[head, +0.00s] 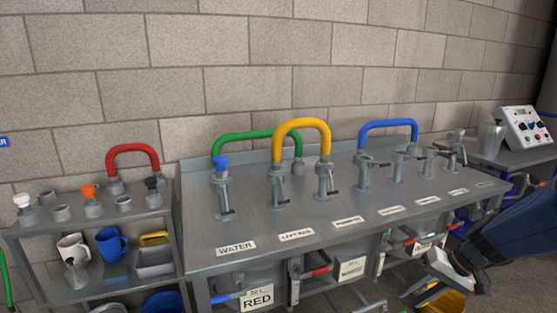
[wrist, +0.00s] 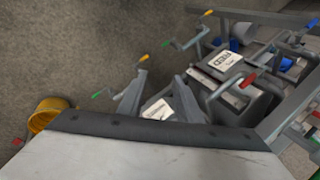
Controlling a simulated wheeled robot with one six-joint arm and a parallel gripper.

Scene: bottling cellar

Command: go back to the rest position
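My gripper (head: 418,290) is at the lower right of the head view, low in front of the steel counter's right part, with my blue arm reaching in from the right edge. In the wrist view, my gripper (wrist: 162,84) shows two grey fingers standing apart with a gap between them. I see nothing held between them. A white label (wrist: 158,108) shows beyond the gap. Part of the gripper is cut off by its own pale housing in the wrist view.
The steel counter (head: 264,222) carries several taps and coloured hoses. A shelf (head: 82,220) with mugs stands left. A control box (head: 524,125) stands right. Handles jut from the counter's front, near my gripper. A yellow bucket (wrist: 47,113) stands on the floor.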

